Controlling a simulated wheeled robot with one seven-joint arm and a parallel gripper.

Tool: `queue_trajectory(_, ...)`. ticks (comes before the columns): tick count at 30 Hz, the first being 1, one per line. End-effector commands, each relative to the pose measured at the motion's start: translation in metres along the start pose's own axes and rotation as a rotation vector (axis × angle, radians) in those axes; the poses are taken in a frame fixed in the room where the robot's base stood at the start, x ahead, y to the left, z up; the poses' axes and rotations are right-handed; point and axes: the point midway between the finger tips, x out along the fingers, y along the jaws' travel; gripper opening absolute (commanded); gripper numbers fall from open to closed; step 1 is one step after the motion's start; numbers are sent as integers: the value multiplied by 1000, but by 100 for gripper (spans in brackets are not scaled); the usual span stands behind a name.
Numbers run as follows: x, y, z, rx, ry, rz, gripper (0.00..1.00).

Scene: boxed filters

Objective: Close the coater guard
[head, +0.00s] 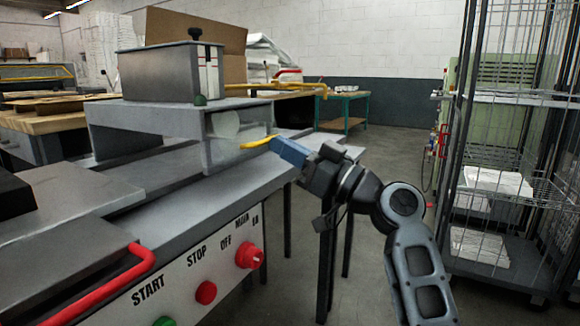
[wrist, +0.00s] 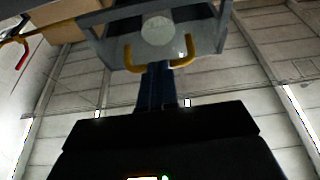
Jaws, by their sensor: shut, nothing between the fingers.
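The coater is a grey machine whose raised housing (head: 150,112) has an open-looking end with a pale round roller (head: 226,124) inside. A yellow handle (head: 257,143) sticks out at this end, and I take it to belong to the guard. In the wrist view the U-shaped handle (wrist: 134,66) sits below the roller (wrist: 158,30). I cannot make out the guard panel's edges or how far open it is. My gripper (head: 277,146) has blue fingers, shut and empty, pointing at the handle. In the wrist view its fingertips (wrist: 157,69) overlap the handle's middle; I cannot tell whether they touch.
A red START/STOP panel button (head: 248,256) and a red bar (head: 110,290) are at the machine's front. A wire cage trolley (head: 505,180) stands at the right. A green table (head: 345,110) is behind. The floor between is clear.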

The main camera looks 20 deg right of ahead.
Motion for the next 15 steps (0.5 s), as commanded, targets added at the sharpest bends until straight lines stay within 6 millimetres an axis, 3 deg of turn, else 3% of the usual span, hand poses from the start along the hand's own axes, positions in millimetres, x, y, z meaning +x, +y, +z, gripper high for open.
queue_trajectory(15, 6, 0, 17, 1, -2, -1, 0)
